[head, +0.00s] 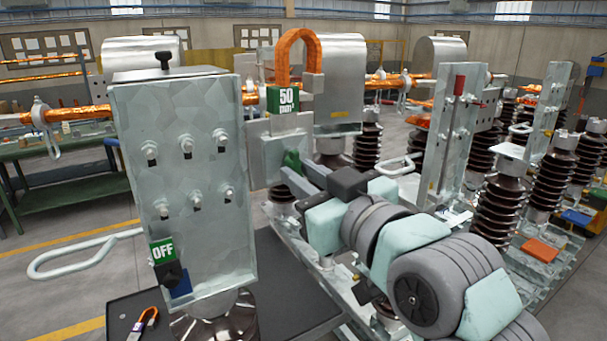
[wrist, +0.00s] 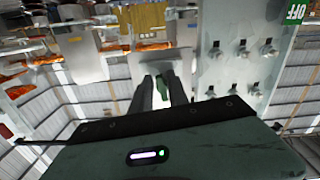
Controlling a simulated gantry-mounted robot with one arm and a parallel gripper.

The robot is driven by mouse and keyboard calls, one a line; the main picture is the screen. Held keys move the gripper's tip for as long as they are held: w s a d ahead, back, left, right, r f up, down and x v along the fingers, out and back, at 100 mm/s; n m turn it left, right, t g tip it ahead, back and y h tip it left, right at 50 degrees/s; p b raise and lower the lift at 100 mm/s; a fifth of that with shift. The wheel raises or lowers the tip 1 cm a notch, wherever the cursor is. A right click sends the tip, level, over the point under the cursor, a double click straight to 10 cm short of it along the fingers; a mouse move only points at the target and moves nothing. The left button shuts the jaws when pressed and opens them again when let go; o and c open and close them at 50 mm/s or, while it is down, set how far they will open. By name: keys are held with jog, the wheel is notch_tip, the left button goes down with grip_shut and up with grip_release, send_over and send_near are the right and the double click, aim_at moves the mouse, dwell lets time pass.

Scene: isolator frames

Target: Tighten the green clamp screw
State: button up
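The green clamp screw (head: 291,159) shows as a small green knob below the "50" sign, at the front of a grey metal clamp block (head: 263,128). In the wrist view the green screw (wrist: 164,80) lies in line with the gap between my fingers. My gripper (head: 298,173) reaches in from the right, its fingertips close to the screw and partly hiding it. In the wrist view my gripper (wrist: 163,80) has its two dark fingers apart, with a light gap visible between them. I cannot tell whether either finger touches the screw.
A tall metal plate with bolts (head: 180,215) and an "OFF" label (head: 163,251) stands just left of the screw. An orange loop (head: 293,50) rises above it. Brown ribbed insulators (head: 495,195) stand to the right. A dark tray with an orange-handled tool (head: 147,317) is at lower left.

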jog(key=o, duration=0.4)
jog(key=shift+s, duration=0.1)
jog(key=v, duration=1)
jog(key=shift+s+d+b, duration=0.2)
jog(key=shift+s+b, duration=0.05)
jog(key=shift+b, duration=0.1)
jog(key=shift+w, duration=0.1)
